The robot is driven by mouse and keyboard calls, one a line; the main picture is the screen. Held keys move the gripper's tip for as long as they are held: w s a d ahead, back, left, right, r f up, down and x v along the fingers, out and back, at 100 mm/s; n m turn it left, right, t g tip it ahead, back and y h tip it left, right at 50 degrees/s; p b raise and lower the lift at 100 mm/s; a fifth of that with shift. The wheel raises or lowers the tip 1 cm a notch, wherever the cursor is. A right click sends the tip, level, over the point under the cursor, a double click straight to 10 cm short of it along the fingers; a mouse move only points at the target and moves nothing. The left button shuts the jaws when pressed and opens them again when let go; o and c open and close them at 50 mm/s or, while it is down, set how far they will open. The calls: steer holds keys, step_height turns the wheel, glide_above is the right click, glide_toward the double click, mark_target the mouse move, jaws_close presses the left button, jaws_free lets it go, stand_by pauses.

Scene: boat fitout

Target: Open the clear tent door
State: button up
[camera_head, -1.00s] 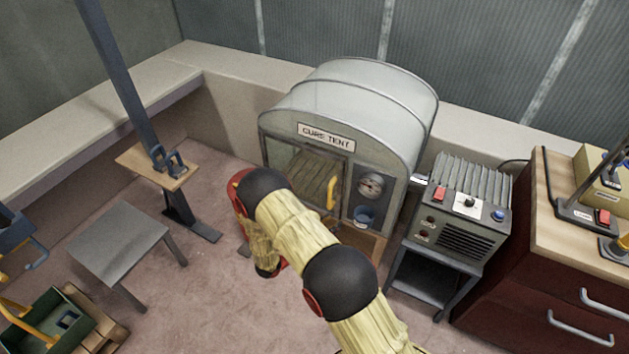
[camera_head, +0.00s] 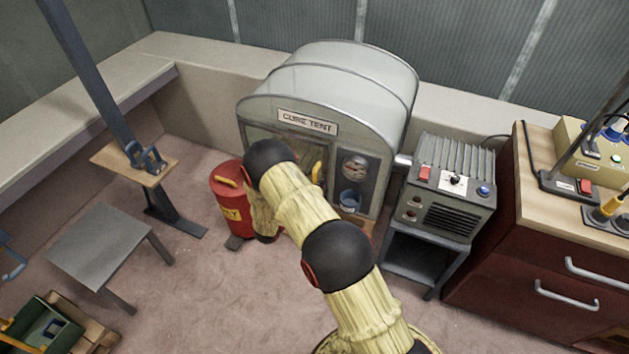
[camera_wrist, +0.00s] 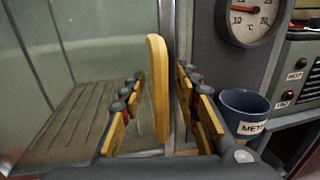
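The cure tent (camera_head: 330,85) is a grey rounded cabinet against the back wall. Its clear door (camera_wrist: 95,50) fills the left of the wrist view and appears closed, with a slatted shelf seen through it. The upright yellow door handle (camera_wrist: 157,95) also shows in the head view (camera_head: 317,172), partly behind my arm. My gripper (camera_wrist: 160,76) is open, with one finger on each side of the handle. Gaps show between the handle and both fingers. In the head view my arm hides the gripper and the lower door.
A dial gauge (camera_wrist: 250,16) and a blue cup (camera_wrist: 243,108) are right of the door. A heater unit (camera_head: 450,190) stands on a small stand to the right. A red bin (camera_head: 230,195) stands left of the tent's front. Open floor lies in front.

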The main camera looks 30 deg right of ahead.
steer(key=shift+c, duration=1.3)
jaws_close()
